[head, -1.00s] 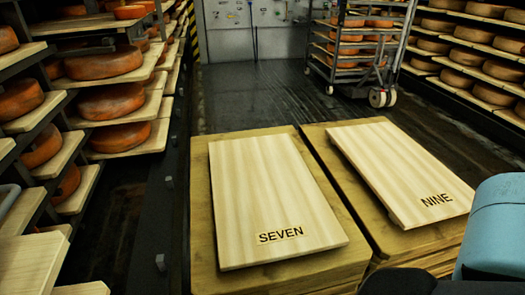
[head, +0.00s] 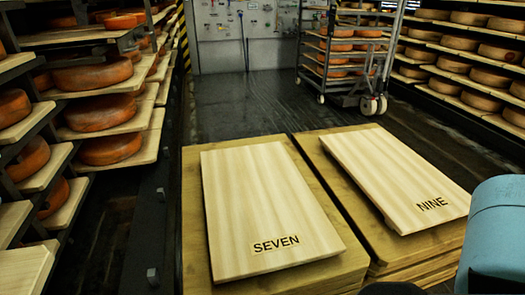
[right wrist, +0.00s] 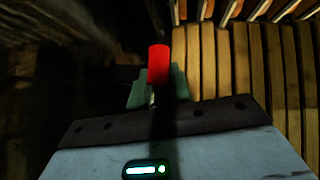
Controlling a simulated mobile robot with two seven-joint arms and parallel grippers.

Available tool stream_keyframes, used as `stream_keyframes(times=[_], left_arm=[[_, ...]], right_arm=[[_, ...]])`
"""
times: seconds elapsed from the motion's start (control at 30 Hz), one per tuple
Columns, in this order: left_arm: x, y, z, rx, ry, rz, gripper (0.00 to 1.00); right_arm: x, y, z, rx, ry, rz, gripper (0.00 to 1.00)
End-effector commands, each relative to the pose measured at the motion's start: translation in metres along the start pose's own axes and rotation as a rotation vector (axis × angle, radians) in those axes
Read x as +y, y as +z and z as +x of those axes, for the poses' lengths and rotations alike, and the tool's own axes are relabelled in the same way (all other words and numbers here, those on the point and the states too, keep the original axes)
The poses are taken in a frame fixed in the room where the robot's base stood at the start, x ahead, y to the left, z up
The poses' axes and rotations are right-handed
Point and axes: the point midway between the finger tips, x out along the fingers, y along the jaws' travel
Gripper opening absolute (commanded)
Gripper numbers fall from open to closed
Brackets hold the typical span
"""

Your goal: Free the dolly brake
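A bright red cylinder (right wrist: 158,64), like a lever grip, shows in the right wrist view. My right gripper (right wrist: 160,82) has its two green-grey fingers on either side of the cylinder's lower end. Whether they press on it or only straddle it I cannot tell. A thin dark stem seems to run below the red part. In the head view a wheeled rack (head: 341,45) with cheeses stands at the back. Which thing the brake belongs to is not clear. My left gripper is out of view.
Board SEVEN (head: 265,205) and board NINE (head: 395,175) lie on two wooden board stacks in front. Cheese shelves (head: 100,112) line the left and more shelves (head: 465,55) the right. Dark wet floor (head: 240,105) lies open behind the stacks.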

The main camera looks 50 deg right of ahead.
Motion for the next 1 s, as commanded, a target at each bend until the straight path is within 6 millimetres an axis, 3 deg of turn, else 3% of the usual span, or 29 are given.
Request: stream_keyframes(times=[0.03, 0.1, 0.57, 1.0], left_arm=[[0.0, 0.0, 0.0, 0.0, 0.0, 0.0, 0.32], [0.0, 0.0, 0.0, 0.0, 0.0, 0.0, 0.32], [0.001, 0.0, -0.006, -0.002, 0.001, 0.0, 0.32], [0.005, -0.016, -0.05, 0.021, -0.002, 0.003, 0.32]], right_arm=[[0.0, 0.0, 0.0, 0.0, -0.001, 0.0, 0.09], [0.0, 0.0, 0.0, 0.0, -0.001, 0.0, 0.0], [-0.005, 0.0, -0.001, -0.007, 0.02, 0.02, 0.0], [-0.03, -0.007, 0.0, -0.051, 0.166, 0.164, 0.0]])
